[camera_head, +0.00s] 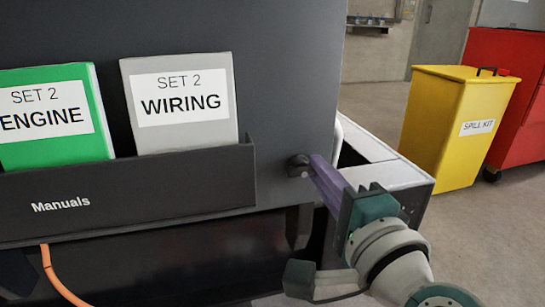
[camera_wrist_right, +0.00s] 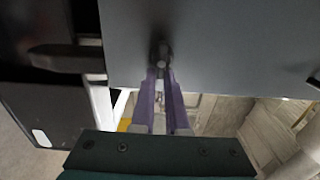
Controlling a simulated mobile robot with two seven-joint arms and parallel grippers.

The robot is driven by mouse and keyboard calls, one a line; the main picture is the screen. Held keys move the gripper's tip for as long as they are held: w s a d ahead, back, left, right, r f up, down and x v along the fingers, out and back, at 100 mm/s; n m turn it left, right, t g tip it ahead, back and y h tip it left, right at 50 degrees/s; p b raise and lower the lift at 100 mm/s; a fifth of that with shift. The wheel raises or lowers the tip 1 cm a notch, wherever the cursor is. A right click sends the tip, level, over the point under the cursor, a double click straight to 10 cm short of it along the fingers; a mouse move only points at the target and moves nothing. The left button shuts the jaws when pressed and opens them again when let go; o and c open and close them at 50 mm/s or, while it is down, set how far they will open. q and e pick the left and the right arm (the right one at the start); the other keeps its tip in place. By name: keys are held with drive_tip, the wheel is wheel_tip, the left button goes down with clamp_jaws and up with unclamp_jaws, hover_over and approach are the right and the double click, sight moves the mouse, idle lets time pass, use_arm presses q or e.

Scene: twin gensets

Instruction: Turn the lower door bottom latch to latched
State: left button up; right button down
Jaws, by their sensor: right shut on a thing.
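The dark latch (camera_head: 298,162) sits on the dark grey door panel (camera_head: 290,60), near its lower right edge. My right gripper (camera_head: 314,174) reaches it from the lower right with purple fingers. In the right wrist view the latch (camera_wrist_right: 161,54) is a round dark knob at the panel's lower edge, and the fingertips of the right gripper (camera_wrist_right: 161,76) are closed around its lower part. The fingers hide part of the latch, and I cannot tell its exact turn. My left gripper is not in view.
A manuals holder (camera_head: 130,198) with a green binder (camera_head: 55,143) and a grey binder (camera_head: 185,138) is on the panel. An orange cable (camera_head: 60,278) hangs below. A yellow spill kit bin (camera_head: 450,125) and red cabinet (camera_head: 520,95) stand right, with open floor before them.

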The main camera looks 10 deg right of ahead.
drive_tip(key=shift+a+f, duration=0.1)
drive_tip(key=shift+f, duration=0.1)
drive_tip(key=c, duration=1.1)
unclamp_jaws()
drive_tip(key=shift+o, duration=0.9)
drive_tip(key=shift+a+r, duration=0.1)
drive_tip(key=shift+r, duration=0.05)
drive_tip(key=s+p, duration=0.2)
drive_tip(key=s, duration=0.8)
drive_tip(key=shift+d, duration=0.2)
